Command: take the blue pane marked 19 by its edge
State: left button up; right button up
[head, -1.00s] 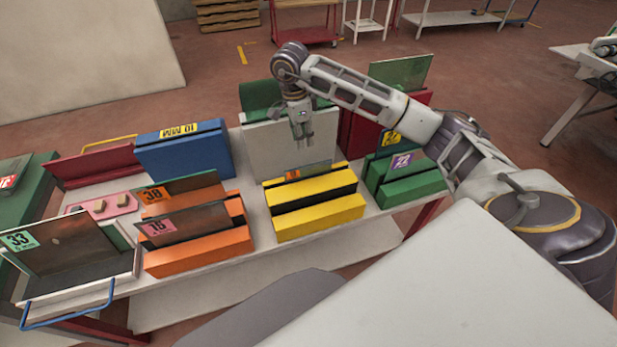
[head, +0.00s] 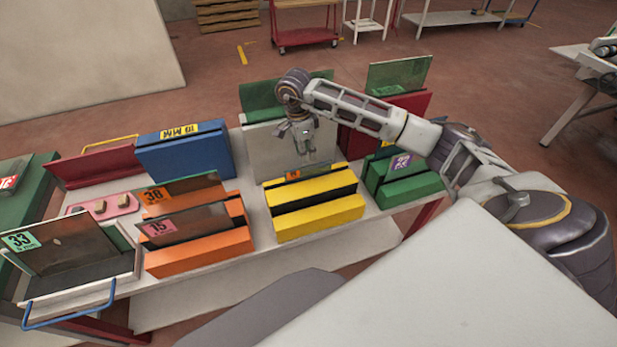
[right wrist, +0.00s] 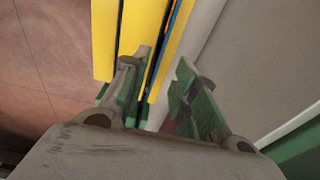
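A thin pane with an orange label (head: 293,174) stands in the slot of the yellow rack (head: 318,215); its number is too small to read and its colour is hard to tell in the head view. In the right wrist view a narrow blue and orange edge (right wrist: 173,35) shows between yellow blocks, probably the same pane. My right gripper (head: 308,158) hangs pointing down just above the back of the yellow rack. In the right wrist view its fingers (right wrist: 163,60) are apart and empty, with the pane's edge lying between them in the picture. My left gripper is out of view.
An orange rack (head: 200,255) with panes marked 38 and 15 stands to the left, a green rack (head: 405,190) to the right. A blue rack (head: 185,158) stands at the back left.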

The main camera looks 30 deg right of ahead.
aim_at(309, 167)
notch_tip(309, 167, down, 2)
jog(key=shift+d+f, duration=0.15)
jog(key=shift+f, duration=0.05)
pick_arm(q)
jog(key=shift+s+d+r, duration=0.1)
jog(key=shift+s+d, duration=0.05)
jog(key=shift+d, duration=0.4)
pick_arm(e)
jog(key=shift+f, duration=0.15)
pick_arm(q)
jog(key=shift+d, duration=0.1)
pick_arm(e)
jog(key=shift+f, duration=0.1)
jog(key=shift+s+d+f+p, duration=0.15)
jog(key=shift+f+p, duration=0.35)
jog(key=shift+f, duration=0.7)
jog(key=shift+d+f, duration=0.15)
jog(key=shift+f, duration=1.1)
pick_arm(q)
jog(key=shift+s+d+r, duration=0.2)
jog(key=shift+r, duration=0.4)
pick_arm(e)
grip_shut()
